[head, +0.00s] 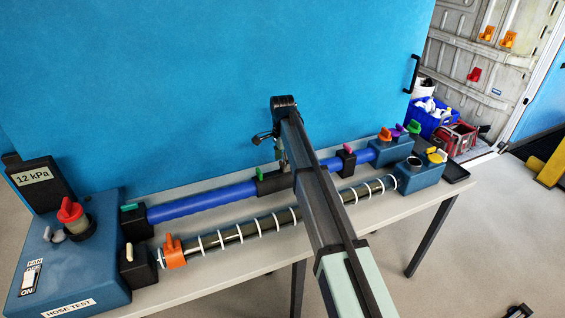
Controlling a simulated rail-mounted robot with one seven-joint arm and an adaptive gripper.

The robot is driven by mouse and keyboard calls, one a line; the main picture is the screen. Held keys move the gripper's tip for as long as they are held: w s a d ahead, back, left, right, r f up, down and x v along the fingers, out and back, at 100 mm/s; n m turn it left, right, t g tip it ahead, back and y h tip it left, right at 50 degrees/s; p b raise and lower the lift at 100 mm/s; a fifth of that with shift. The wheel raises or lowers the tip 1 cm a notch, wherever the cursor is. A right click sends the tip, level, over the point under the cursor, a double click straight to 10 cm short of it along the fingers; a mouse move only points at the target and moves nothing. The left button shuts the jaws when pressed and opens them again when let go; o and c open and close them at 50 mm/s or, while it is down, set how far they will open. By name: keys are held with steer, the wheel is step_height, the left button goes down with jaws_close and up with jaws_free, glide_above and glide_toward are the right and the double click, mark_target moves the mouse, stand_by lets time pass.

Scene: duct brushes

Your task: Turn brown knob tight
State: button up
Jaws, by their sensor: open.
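No clearly brown knob shows; part of the bench is hidden behind my arm. My gripper (281,160) hangs near the middle of the blue hose (205,205), above or beside a black coupling (272,182) on it. It appears empty; its fingers are small and partly covered by the arm. An orange-brown clamp with an upright tab (174,252) sits at the left end of the ringed hose (235,233). A pink tab (348,148) stands on a black block (346,160) right of my arm, and a green tab (129,207) stands at the blue hose's left end.
A blue box (85,280) with a red knob (70,209) and a 12 kPa display (35,177) stands left. Blue blocks (418,176) with several coloured knobs stand right. A blue panel (200,80) rises behind the bench (225,270). Crates (432,123) lie beyond.

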step_height(320, 180, up, 12)
steer(key=shift+f, duration=0.25)
steer(key=shift+s+d, duration=0.1)
